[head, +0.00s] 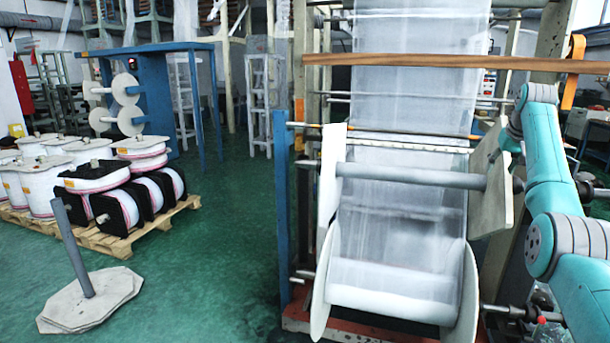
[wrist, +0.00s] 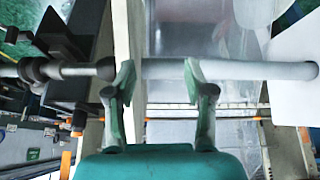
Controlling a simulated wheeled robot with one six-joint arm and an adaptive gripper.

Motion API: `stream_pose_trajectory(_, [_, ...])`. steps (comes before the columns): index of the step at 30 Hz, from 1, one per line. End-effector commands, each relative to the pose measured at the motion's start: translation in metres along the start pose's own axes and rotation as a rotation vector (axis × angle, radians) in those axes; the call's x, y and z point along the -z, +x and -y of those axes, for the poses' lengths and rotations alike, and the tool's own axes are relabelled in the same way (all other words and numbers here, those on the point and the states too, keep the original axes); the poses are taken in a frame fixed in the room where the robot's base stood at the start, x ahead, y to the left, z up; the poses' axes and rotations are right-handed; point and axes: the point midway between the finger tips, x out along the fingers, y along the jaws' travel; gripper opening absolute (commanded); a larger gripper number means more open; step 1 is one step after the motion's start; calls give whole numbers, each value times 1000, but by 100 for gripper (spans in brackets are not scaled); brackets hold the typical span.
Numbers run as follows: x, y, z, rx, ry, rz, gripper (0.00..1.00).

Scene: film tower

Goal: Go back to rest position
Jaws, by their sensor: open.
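My gripper (wrist: 157,80) is open, with its two green-tipped fingers spread apart in the wrist view. A grey roller bar (wrist: 240,70) runs across just beyond the fingertips; I cannot tell whether they touch it. A pale side plate (wrist: 129,28) stands behind the left finger, and a dark shaft end (wrist: 80,70) sticks out to its left. In the head view my teal arm reaches up on the right and bends down toward the right side plate (head: 492,195) of the film machine. My fingers are not clearly visible there. The grey roller (head: 412,178) lies across the film (head: 405,235).
A blue post (head: 282,200) and the machine's frame stand close around the film. An orange-brown bar (head: 440,62) crosses above. Green floor (head: 225,250) between is clear.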

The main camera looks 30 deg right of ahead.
Motion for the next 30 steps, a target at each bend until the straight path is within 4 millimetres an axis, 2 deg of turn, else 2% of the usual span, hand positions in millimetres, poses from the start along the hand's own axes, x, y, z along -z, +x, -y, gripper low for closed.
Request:
stream_pose_trajectory(1, [-8,31,14,6,-10,-5,54])
stream_pose_trajectory(3, [-18,66,31,11,-22,-23,54])
stream_pose_trajectory(8, [-46,139,72,23,-48,-65,54])
stream_pose_trajectory(15, [-106,234,135,44,-87,-129,54])
stream_pose_trajectory(20, [-156,286,175,60,-113,-172,54])
stream_pose_trajectory(24, [-206,324,208,77,-134,-207,54])
stream_pose_trajectory(30, [-284,363,252,102,-165,-260,54])
